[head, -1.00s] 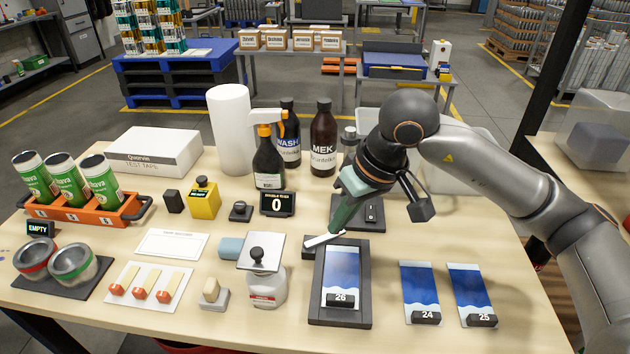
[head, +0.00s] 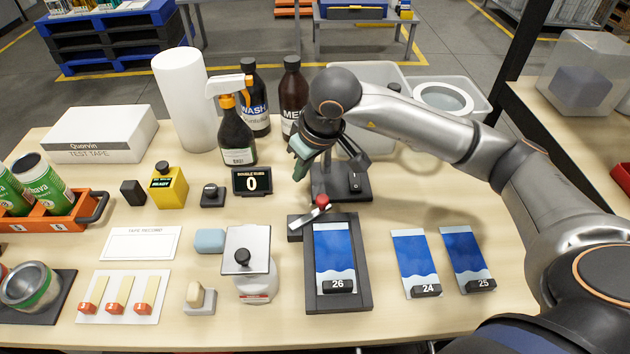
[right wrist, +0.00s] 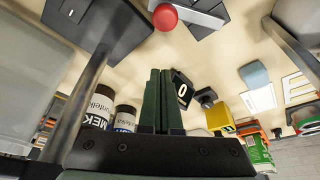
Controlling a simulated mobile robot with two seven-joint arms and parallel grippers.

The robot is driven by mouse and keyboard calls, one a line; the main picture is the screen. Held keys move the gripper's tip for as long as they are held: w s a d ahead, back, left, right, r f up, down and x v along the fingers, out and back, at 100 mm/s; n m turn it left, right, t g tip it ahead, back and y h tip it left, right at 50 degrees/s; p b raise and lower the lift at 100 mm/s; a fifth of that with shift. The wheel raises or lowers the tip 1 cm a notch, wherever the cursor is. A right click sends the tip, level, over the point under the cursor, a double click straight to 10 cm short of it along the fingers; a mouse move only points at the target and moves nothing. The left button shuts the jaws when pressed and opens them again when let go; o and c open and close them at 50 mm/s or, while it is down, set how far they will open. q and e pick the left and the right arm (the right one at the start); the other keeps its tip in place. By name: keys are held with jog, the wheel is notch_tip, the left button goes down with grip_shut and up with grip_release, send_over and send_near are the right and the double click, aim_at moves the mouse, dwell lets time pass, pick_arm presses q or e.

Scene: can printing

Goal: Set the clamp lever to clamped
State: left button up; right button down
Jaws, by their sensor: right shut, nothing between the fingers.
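The clamp lever is a short silver bar (head: 309,217) with a red knob (head: 323,200), at the back left edge of the dark fixture (head: 364,296) holding blue plate 26 (head: 335,250). The bar slants up to the right, its knob end toward the back. The red knob shows at the top of the right wrist view (right wrist: 165,17). My right gripper (head: 298,174) is up and left of the knob, apart from it. Its green fingers (right wrist: 162,85) are together and empty. My left gripper is out of view.
A dark switch box (head: 350,185) stands behind the fixture. A display reading 0 (head: 252,181), spray bottle (head: 237,137) and MEK bottle (head: 292,95) stand left and behind. Plates 24 (head: 413,255) and 25 (head: 463,250) lie to the right. Bare table shows between fixture and plate 24.

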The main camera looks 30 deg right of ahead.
jog(key=shift+s+d+f, duration=0.1)
jog(key=shift+s+f, duration=0.1)
jog(key=shift+f, duration=0.3)
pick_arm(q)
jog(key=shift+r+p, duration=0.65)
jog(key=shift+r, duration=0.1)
pick_arm(e)
jog(key=shift+s+d+f, duration=0.15)
jog(key=shift+s+d, duration=0.05)
jog(key=shift+s, duration=0.55)
jog(key=shift+s+d+f, duration=0.1)
jog(key=shift+s+d, duration=0.1)
jog(key=shift+s, duration=0.55)
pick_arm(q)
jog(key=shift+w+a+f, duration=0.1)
pick_arm(e)
jog(key=shift+d, duration=0.1)
